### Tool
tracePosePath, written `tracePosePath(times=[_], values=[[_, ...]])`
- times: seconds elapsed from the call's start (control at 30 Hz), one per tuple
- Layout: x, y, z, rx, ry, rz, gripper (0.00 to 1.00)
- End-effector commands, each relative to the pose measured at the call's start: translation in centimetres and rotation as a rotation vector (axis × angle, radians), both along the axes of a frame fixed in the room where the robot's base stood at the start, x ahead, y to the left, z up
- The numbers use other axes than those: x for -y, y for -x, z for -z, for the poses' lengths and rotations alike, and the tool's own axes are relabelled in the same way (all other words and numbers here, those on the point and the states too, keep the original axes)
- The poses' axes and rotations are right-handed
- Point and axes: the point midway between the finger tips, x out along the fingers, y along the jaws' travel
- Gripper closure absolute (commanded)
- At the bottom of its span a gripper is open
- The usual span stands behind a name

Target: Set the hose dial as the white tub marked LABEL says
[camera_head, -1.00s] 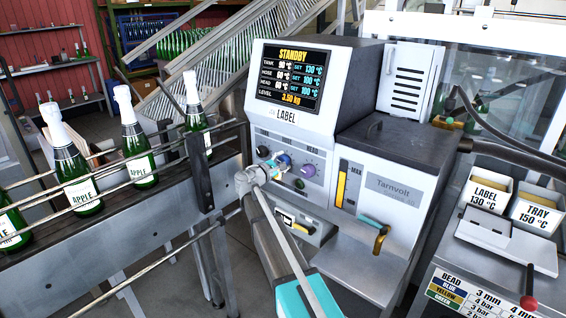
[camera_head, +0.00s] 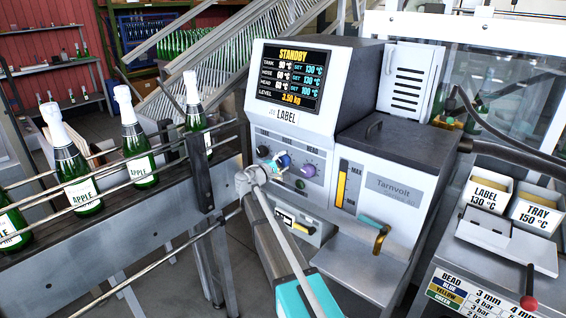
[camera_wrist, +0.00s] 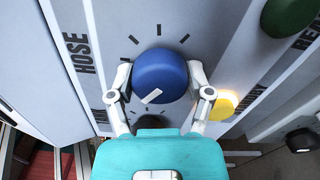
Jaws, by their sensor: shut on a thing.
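The blue hose dial (camera_wrist: 160,72) is between the two fingers of my gripper (camera_wrist: 161,80) in the wrist view, beside the word HOSE. Its white pointer mark sits at the dial's lower edge in that view. My gripper is shut on the dial; in the head view the gripper (camera_head: 272,168) partly hides it. The white tub marked LABEL (camera_head: 487,206) stands at right and reads 130 °C. The screen (camera_head: 293,78) shows STANDBY, with set values of tank 130, hose 130 and head 100 °C.
A lit yellow button (camera_wrist: 222,105) lies close to my right finger. A second tub marked TRAY (camera_head: 538,216) reads 150 °C. Bottles on a railed conveyor (camera_head: 110,215) stand at left.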

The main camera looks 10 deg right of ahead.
Motion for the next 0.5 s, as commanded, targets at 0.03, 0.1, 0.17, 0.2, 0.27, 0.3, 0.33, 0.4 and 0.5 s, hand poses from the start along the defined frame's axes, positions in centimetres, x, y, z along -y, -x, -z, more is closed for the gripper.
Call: tracePosePath(times=[0.03,0.1,0.17,0.2,0.27,0.3,0.33,0.4,0.5], values=[[0.07,0.01,0.01,0.03,-0.023,0.001,0.82],[0.07,-0.01,0.0,0.073,-0.054,0.001,0.82],[0.06,0.0,0.0,0.107,-0.079,0.001,0.82],[0.06,0.0,0.0,0.128,-0.094,0.001,0.82],[0.06,0.0,0.0,0.156,-0.114,0.001,0.82],[0.07,-0.01,0.0,0.172,-0.126,0.001,0.82],[0.06,0.0,0.0,0.183,-0.134,0.001,0.82],[0.07,0.0,0.0,0.204,-0.149,0.001,0.82],[0.07,0.0,0.0,0.225,-0.165,0.001,0.82]])
